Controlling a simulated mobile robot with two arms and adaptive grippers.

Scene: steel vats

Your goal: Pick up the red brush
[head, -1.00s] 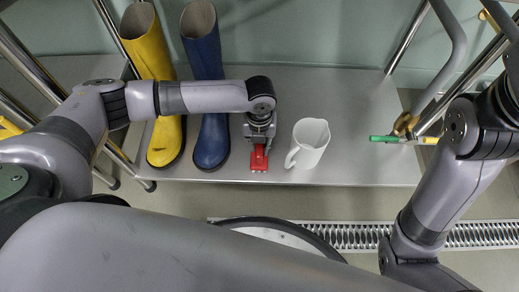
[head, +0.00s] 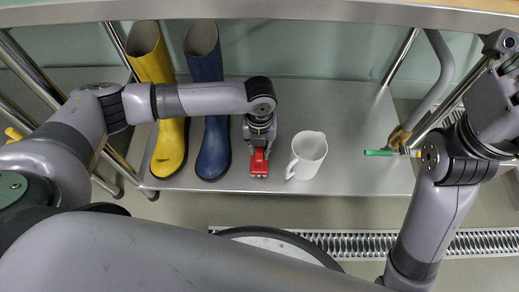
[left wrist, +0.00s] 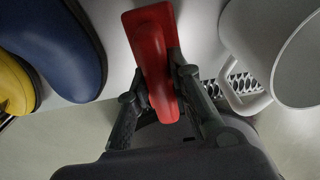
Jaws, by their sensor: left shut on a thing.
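The red brush (head: 258,163) is at the front of the steel shelf in the head view, between the blue boot and the white mug. My left gripper (head: 259,147) reaches down over it from above and is shut on it. In the left wrist view the red brush (left wrist: 150,45) runs between the two dark fingers of the left gripper (left wrist: 160,85). Whether the brush touches the shelf cannot be told. My right arm is at the right of the head view, but its gripper does not show.
A white mug (head: 307,155) stands close right of the brush. A blue boot (head: 213,150) and a yellow boot (head: 170,150) stand to the left. A green-handled item (head: 379,153) is at the right edge of the steel shelf (head: 345,120). A floor grate (head: 365,243) lies in front.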

